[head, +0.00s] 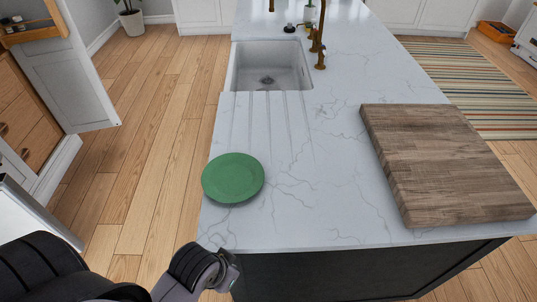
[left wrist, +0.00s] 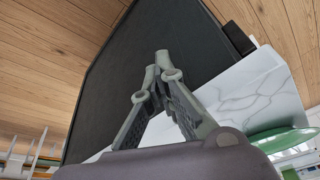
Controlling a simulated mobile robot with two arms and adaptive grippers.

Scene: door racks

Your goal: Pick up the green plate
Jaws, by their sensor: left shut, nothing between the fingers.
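The green plate (head: 233,178) lies flat on the white marble countertop (head: 290,215), close to its left edge. It also shows at the lower right of the left wrist view (left wrist: 282,138), partly cut off behind my gripper body. My left gripper (left wrist: 160,72) is shut and empty, its fingertips together in front of the dark side panel of the island. In the head view my left arm comes in at the bottom left and ends near the counter's front left corner, apart from the plate. My right gripper is in neither view.
A thick wooden board (head: 440,165) lies on the right of the counter. A sink (head: 268,68) with a brass tap (head: 318,45) is behind the plate, past drain grooves. The counter between plate and board is clear. An open cabinet door (head: 75,80) stands at the left.

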